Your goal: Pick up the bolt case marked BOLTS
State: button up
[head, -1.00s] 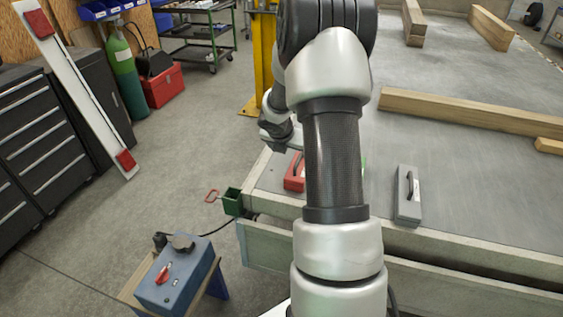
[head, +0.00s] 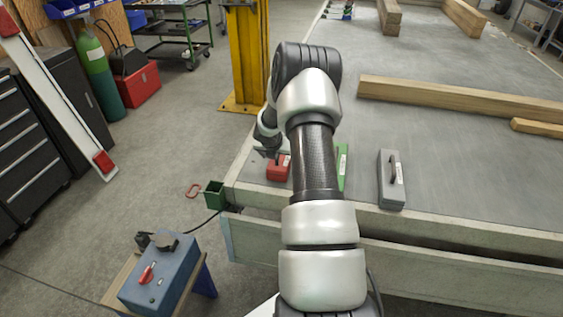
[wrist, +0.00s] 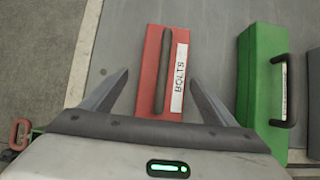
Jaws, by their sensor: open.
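The red bolt case (wrist: 152,72) lies on the grey trailer bed in the wrist view, with a dark handle along its top and a white label reading BOLTS. My gripper (wrist: 158,82) is open, its two fingers to the left and right of the near part of the case in the picture. I cannot tell how far above the case the fingers are. In the head view the red case (head: 278,170) shows partly behind my arm, near the bed's front left corner. The fingers are mostly hidden there.
A green case (wrist: 262,85) lies right of the red one, and a grey case (head: 392,180) farther right. Timber beams (head: 450,98) lie farther back on the bed. A yellow post (head: 246,60) stands beside the trailer. A blue box (head: 160,275) sits on a stand in front.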

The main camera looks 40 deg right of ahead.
jog(key=x, duration=0.4)
jog(key=shift+s+d, duration=0.2)
jog(key=c, duration=1.3)
jog(key=shift+r, duration=0.15)
jog(key=shift+c, duration=0.6)
